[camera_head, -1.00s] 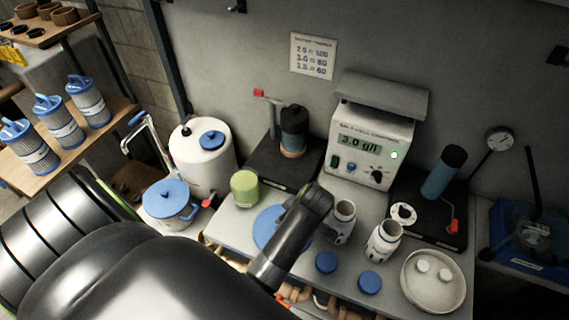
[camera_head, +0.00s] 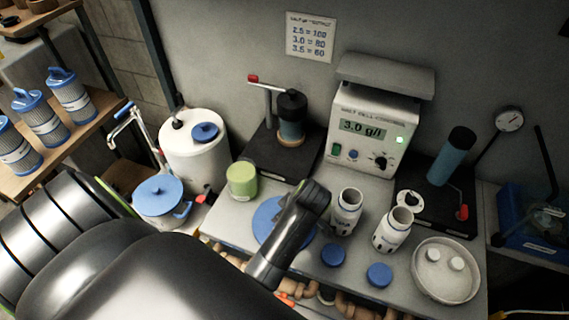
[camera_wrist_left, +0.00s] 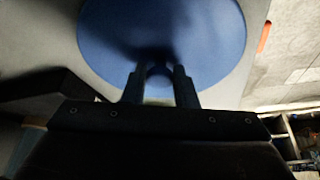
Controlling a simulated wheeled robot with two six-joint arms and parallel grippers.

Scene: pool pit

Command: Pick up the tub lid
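The tub lid, a flat round blue disc (camera_head: 268,213), lies on the grey bench, partly hidden by my left arm. In the left wrist view the blue disc (camera_wrist_left: 205,45) fills the top, with a dark knob (camera_wrist_left: 158,72) at its near side. My left gripper (camera_wrist_left: 159,82) has one finger on each side of this knob. The picture is too dark to tell whether the fingers press on it. In the head view the left fingertips are hidden behind my wrist. My right gripper is not in view.
A green-lidded jar (camera_head: 242,180) stands left of the disc. Two open white bottles (camera_head: 346,212) and two small blue caps (camera_head: 333,254) are at its right. A round dish (camera_head: 446,285) and a meter box (camera_head: 371,135) are farther off. A blue-lidded pot (camera_head: 158,200) stands at the left.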

